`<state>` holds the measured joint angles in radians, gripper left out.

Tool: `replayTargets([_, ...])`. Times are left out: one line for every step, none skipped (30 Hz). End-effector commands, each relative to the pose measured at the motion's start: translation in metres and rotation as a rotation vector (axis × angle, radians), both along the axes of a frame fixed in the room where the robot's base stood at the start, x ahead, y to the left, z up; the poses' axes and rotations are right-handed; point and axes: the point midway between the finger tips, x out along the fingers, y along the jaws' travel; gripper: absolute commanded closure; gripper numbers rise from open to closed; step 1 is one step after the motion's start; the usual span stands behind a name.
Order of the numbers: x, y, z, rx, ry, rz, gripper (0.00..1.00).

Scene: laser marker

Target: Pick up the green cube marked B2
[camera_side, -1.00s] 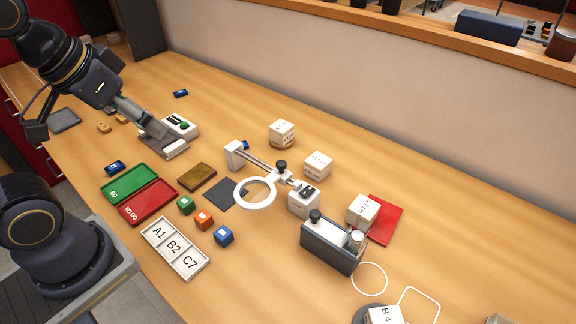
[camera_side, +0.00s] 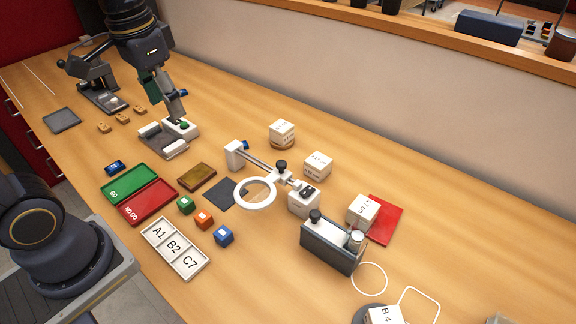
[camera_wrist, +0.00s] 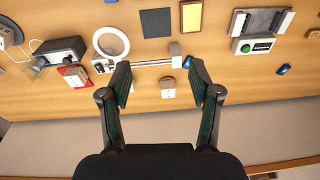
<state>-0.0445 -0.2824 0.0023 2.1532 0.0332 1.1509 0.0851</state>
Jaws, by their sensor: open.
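The green cube (camera_side: 186,205) sits on the wooden table in the side view, just right of the red NO GO tray and behind the labelled tray. Its top marking is too small to read. An orange cube (camera_side: 204,220) and a blue cube (camera_side: 223,236) stand in a row with it. My gripper (camera_side: 166,105) is open, high at the back left and well apart from the green cube. In the wrist view my gripper (camera_wrist: 160,78) shows two spread fingers with nothing between them. The green cube does not show there.
The white tray (camera_side: 155,231) marked A1, B2, C7 looks empty. A green GO tray (camera_side: 117,188) and red NO GO tray (camera_side: 133,216) lie left. A ring magnifier (camera_side: 240,203) stands right of the cubes. A grey fixture (camera_side: 151,134) with a green button lies below my gripper.

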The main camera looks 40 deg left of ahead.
Motion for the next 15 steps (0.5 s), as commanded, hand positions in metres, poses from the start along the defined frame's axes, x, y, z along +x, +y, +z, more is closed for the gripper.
replayTargets([0.013,0.005,-0.012,0.001,0.08,0.005,0.38])
replayTargets([0.02,0.008,-0.02,0.001,0.124,0.007,0.38])
replayTargets([0.029,0.012,-0.03,0.0,0.181,0.01,0.38])
replayTargets([0.035,0.015,-0.039,-0.001,0.222,0.014,0.38])
replayTargets([0.04,0.018,-0.048,-0.003,0.26,0.018,0.38])
replayTargets([0.045,0.021,-0.06,-0.006,0.308,0.022,0.38])
replayTargets([0.049,0.023,-0.069,-0.007,0.339,0.026,0.38])
replayTargets([0.052,0.026,-0.078,-0.01,0.368,0.031,0.38])
replayTargets([0.055,0.028,-0.089,-0.013,0.402,0.037,0.38])
replayTargets([0.056,0.03,-0.096,-0.016,0.424,0.04,0.38])
replayTargets([0.057,0.031,-0.103,-0.017,0.442,0.044,0.38])
replayTargets([0.057,0.032,-0.111,-0.02,0.465,0.047,0.38])
replayTargets([0.056,0.033,-0.116,-0.023,0.48,0.05,0.38])
replayTargets([0.055,0.034,-0.12,-0.025,0.492,0.052,0.38])
replayTargets([0.053,0.034,-0.125,-0.026,0.505,0.054,0.38])
